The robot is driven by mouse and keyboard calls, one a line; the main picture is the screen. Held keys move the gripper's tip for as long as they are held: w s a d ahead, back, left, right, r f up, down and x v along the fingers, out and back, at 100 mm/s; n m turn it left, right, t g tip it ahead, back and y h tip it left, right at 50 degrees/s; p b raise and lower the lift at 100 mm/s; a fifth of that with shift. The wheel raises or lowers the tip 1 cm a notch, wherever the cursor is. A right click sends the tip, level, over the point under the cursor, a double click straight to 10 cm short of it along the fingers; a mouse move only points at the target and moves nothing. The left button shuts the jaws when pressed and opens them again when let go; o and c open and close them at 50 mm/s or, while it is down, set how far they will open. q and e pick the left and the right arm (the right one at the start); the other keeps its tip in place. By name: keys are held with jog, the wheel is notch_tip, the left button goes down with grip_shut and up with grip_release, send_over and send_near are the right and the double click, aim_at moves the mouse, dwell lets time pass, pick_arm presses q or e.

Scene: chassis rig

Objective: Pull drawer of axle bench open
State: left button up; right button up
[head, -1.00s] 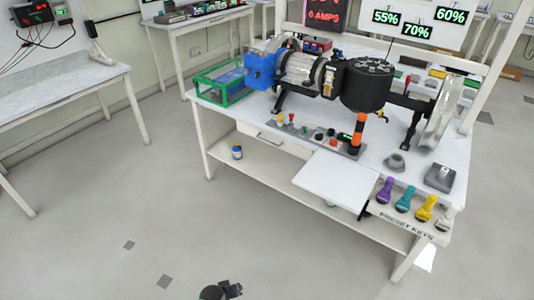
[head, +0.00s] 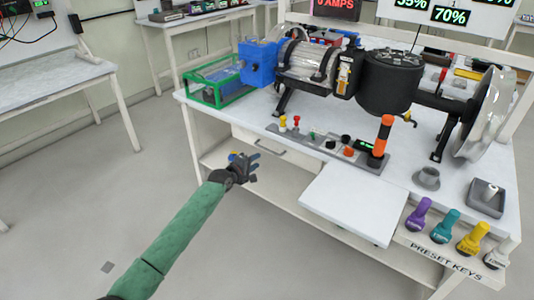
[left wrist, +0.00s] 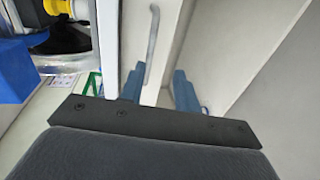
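The axle bench (head: 215,105) is a white table. A drawer (head: 300,163) with a grey bar handle (head: 270,147) is in its front, below the tabletop, and looks shut. My left gripper (head: 247,160) is in front of the bench, just below and left of the handle. In the left wrist view, the handle (left wrist: 152,45) is ahead of my left gripper (left wrist: 157,83). Its two blue fingers are spread, with nothing between them and apart from the handle. My right gripper is not in view.
A white board (head: 352,203) juts from the bench front, right of the drawer. Preset keys (head: 445,226) stand on a ledge farther right. A green-framed tray (head: 217,82) and the axle machine (head: 390,82) sit on top. A lower shelf (head: 280,185) runs under the drawer.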

pick_arm(q)
jog(key=r+x, duration=0.2)
jog(key=x, duration=0.6)
jog(key=shift+w+f, duration=0.25)
jog(key=shift+w, duration=0.25)
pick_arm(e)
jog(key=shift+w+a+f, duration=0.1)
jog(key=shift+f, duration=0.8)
pick_arm(q)
grip_shut()
